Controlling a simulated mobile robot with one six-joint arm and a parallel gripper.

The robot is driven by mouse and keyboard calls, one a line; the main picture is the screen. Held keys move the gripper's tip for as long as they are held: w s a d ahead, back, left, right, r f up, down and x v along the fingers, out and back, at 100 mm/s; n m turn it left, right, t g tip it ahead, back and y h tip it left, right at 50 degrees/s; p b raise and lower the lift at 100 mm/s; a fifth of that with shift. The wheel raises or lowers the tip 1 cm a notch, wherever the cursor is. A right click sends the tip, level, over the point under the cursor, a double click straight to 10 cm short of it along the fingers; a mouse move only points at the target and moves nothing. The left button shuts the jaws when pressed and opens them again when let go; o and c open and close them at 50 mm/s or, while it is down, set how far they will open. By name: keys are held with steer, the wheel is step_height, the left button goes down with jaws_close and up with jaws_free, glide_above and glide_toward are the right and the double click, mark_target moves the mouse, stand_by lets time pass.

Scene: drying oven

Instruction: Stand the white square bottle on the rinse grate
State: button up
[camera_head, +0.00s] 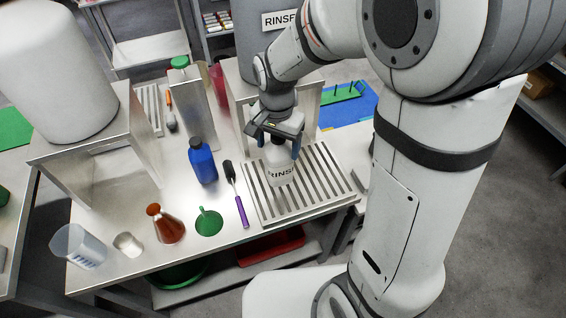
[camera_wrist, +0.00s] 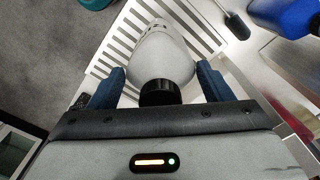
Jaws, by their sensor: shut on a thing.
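A white bottle (camera_head: 279,160) with a black cap is between the jaws of my gripper (camera_head: 278,143), over the rinse grate (camera_head: 331,178). In the wrist view the bottle (camera_wrist: 163,58) shows pale and rounded at the shoulder, with its black cap toward me. The blue fingers of my gripper (camera_wrist: 162,72) lie on either side of it. Dark lettering shows low on the bottle in the head view. It looks roughly upright. I cannot tell whether its base touches the slats. The grate's slats also show in the wrist view (camera_wrist: 115,50).
Left of the grate lie a purple-handled brush (camera_head: 241,208) and a green funnel (camera_head: 208,221). A blue bottle (camera_head: 203,163), an amber flask (camera_head: 165,224) and beakers stand farther left. A metal stand (camera_head: 240,88) rises behind my gripper. The grate's front and right slats are clear.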

step_height(320, 180, down, 7)
steer(key=shift+f, duration=0.3)
steer(key=o, duration=1.8)
steer(key=shift+s, duration=0.1)
steer(key=shift+c, duration=0.2)
step_height(320, 180, up, 12)
steer(key=shift+r, duration=0.2)
steer(key=s+d+r+n+t, duration=0.1)
steer(key=s+d+r+n, duration=0.1)
steer(key=s+d, duration=0.4)
steer(key=s+d+r+n+t, duration=0.1)
steer(key=s+d+r+n, duration=0.1)
steer(key=s+d+n, duration=0.2)
steer(key=shift+s+d+r+t, duration=0.3)
steer(key=shift+s+d, duration=0.8)
steer(key=shift+d, duration=0.15)
